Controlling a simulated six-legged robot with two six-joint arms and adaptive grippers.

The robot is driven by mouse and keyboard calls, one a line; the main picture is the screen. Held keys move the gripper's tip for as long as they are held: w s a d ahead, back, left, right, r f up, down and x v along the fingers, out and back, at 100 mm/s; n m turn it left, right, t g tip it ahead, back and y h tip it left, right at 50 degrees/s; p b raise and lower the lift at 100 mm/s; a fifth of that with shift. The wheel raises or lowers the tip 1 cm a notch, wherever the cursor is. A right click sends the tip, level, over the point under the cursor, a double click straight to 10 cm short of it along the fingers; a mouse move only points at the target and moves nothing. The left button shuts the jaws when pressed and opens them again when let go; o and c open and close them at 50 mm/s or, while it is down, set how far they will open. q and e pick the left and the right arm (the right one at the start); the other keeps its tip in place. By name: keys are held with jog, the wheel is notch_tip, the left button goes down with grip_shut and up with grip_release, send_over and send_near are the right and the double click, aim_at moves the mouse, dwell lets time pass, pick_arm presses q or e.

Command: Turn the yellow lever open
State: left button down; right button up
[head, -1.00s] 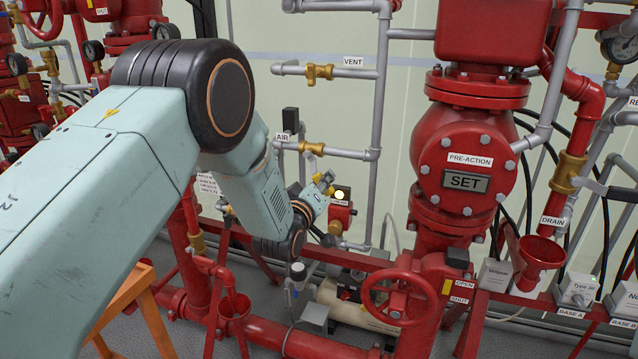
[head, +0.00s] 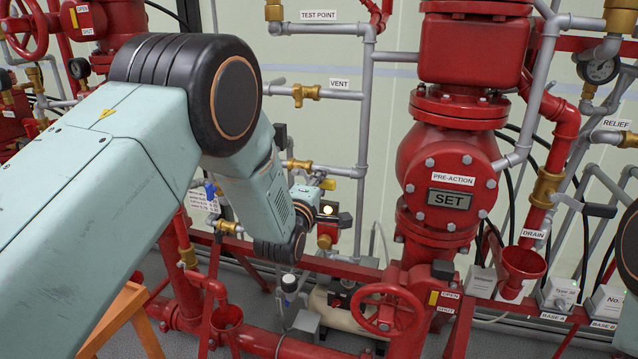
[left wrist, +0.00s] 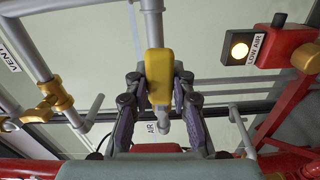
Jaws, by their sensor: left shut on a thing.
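The yellow lever (left wrist: 159,75) stands upright in the middle of the left wrist view, between the two fingers of my left gripper (left wrist: 160,95). The fingers are shut on it, one on each side. In the head view my left gripper (head: 324,190) is small and mostly hidden behind my wrist. A bit of yellow at its tip may be the lever. A brass valve (head: 300,165) on the grey AIR pipe shows just above it. The AIR label (left wrist: 152,128) shows below the lever in the wrist view. My right gripper is in neither view.
A lit LOW AIR lamp (left wrist: 240,50) on a red box is close right of my gripper. Grey pipes with a brass VENT valve (head: 305,94) stand behind. The red pre-action valve (head: 450,170) and a red handwheel (head: 387,311) are to the right.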

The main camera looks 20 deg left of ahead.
pick_arm(q)
jog(key=shift+r+n, duration=0.3)
jog(key=shift+n, duration=0.1)
jog(key=c, duration=1.1)
grip_release()
jog(key=shift+s, duration=0.1)
jog(key=s, duration=1.2)
jog(key=shift+a, duration=0.2)
jog(key=shift+w, duration=0.1)
